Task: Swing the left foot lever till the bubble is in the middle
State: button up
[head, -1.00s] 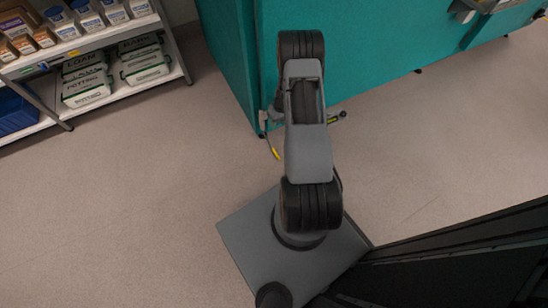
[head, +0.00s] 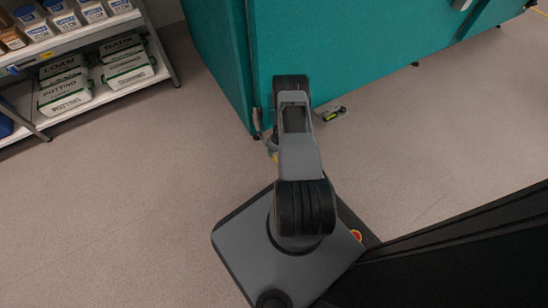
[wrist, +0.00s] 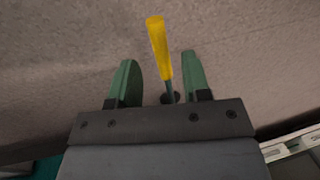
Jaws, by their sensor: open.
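The left foot lever has a yellow grip (wrist: 160,48) on a thin dark shaft. In the wrist view it lies between the two green fingers of my gripper (wrist: 159,65), which are open with a gap on each side of it. In the head view only a bit of the yellow grip (head: 274,156) shows beside my arm, low at the chamber's near corner; my gripper is hidden behind the arm there. A small level with a yellow-green vial (head: 333,114) lies right of the arm at the chamber's foot. Its bubble is too small to read.
The teal growth chamber (head: 350,60) stands on small feet beyond my arm. A shelf rack (head: 80,113) with bottles and labelled soil tubs is at the upper left. A dark panel fills the lower right. The floor (head: 130,210) at left is clear.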

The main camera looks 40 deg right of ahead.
jog(key=shift+a+f+b, duration=0.15)
jog(key=shift+f+b, duration=0.15)
jog(key=shift+f, duration=0.45)
jog(key=shift+a+f+b, duration=0.15)
jog(key=shift+f+b, duration=0.1)
jog(key=shift+f, duration=0.5)
grip_shut()
